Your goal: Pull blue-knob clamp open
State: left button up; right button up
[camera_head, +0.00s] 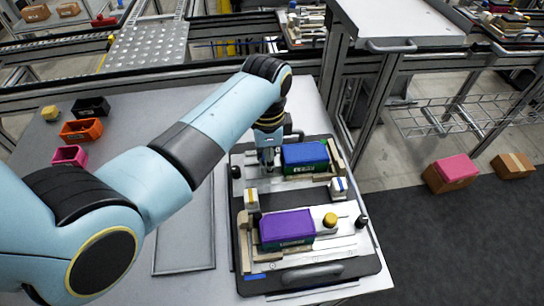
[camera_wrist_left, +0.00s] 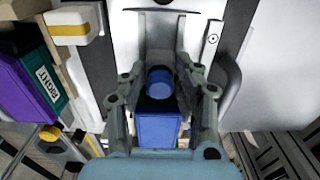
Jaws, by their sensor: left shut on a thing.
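The blue knob (camera_wrist_left: 159,82) of the clamp shows in the left wrist view, between the two fingers of my left gripper (camera_wrist_left: 161,98). The gripper is shut on it. In the head view, my left gripper (camera_head: 268,157) points down at the back left of the dark pallet (camera_head: 365,262), beside the blue-topped box (camera_head: 305,154); the knob is hidden there. The blue box top (camera_wrist_left: 159,130) shows just below the knob in the wrist view. The clamp's lower parts are mostly hidden by the fingers. My right gripper is not in view.
On the pallet's front half sit a purple-topped box (camera_head: 286,229) and a yellow knob (camera_head: 330,219). White blocks with a yellow stripe (camera_head: 251,197) and a blue stripe (camera_head: 339,187) stand close by. Black, orange and pink bins (camera_head: 70,155) stand at the table's left.

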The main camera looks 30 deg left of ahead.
pick_arm(q)
jog(key=shift+a, duration=0.1)
jog(key=shift+s+a+p, duration=0.3)
jog(key=shift+a+p, duration=0.05)
jog(key=shift+p, duration=0.15)
jog(key=shift+s+a+p, duration=0.5)
jog(key=shift+s+a, duration=0.05)
jog(key=shift+a, duration=0.1)
jog(key=o, duration=0.9)
jog(key=shift+w, duration=0.1)
jog(key=shift+d, duration=0.1)
